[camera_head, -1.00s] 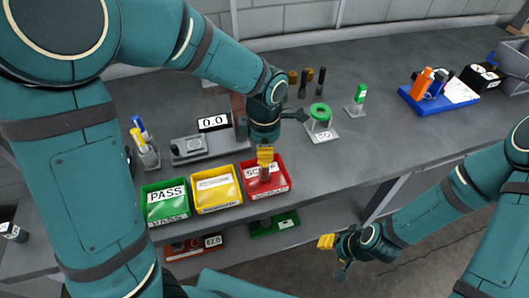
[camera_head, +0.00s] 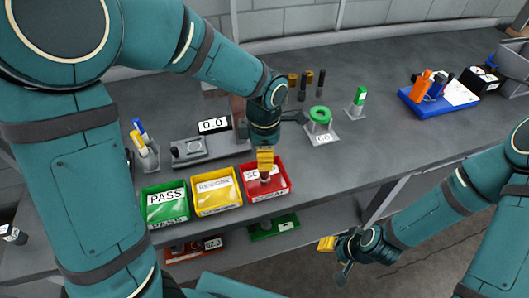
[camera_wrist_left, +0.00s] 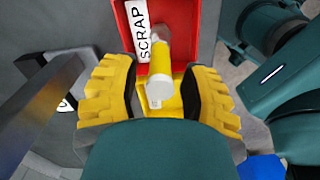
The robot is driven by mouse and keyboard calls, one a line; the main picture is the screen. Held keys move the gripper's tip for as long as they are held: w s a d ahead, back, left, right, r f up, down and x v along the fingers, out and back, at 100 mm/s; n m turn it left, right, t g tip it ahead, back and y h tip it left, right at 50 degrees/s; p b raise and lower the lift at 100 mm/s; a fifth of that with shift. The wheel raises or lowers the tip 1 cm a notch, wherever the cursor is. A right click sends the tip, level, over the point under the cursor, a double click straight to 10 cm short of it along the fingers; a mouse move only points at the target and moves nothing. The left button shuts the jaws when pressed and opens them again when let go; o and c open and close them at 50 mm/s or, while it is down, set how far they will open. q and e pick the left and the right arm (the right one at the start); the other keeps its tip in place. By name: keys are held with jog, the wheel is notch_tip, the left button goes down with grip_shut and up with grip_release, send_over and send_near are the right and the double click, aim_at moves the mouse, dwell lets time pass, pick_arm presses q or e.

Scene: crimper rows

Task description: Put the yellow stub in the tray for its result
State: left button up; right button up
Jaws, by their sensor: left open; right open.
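The yellow stub (camera_wrist_left: 157,60), a cylinder with a pale end, shows in the left wrist view between my left gripper's fingers, with a gap on each side. It is over or in the red SCRAP tray (camera_wrist_left: 122,25); whether it touches the floor is unclear. In the head view my left gripper (camera_head: 265,160) is above that red tray (camera_head: 287,184), its fingers overlapping in line. In the left wrist view this gripper (camera_wrist_left: 160,95) is open. A green PASS tray (camera_head: 165,215) and a yellow tray (camera_head: 217,207) stand to the left. My right gripper (camera_head: 327,246) is open and empty off the bench's front.
A gauge (camera_head: 190,152) with a 0.0 display (camera_head: 214,125) stands behind the trays. A green ring on a stand (camera_head: 320,114), a green-topped post (camera_head: 360,97) and several short posts (camera_head: 309,77) are behind. A blue tray of tools (camera_head: 420,103) is right. Bench between is clear.

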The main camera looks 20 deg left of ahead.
pick_arm(q)
notch_tip(320, 180, up, 12)
jog(key=p, duration=0.2)
jog(key=shift+f, duration=0.15)
jog(key=shift+f, duration=0.1)
dwell(0.4)
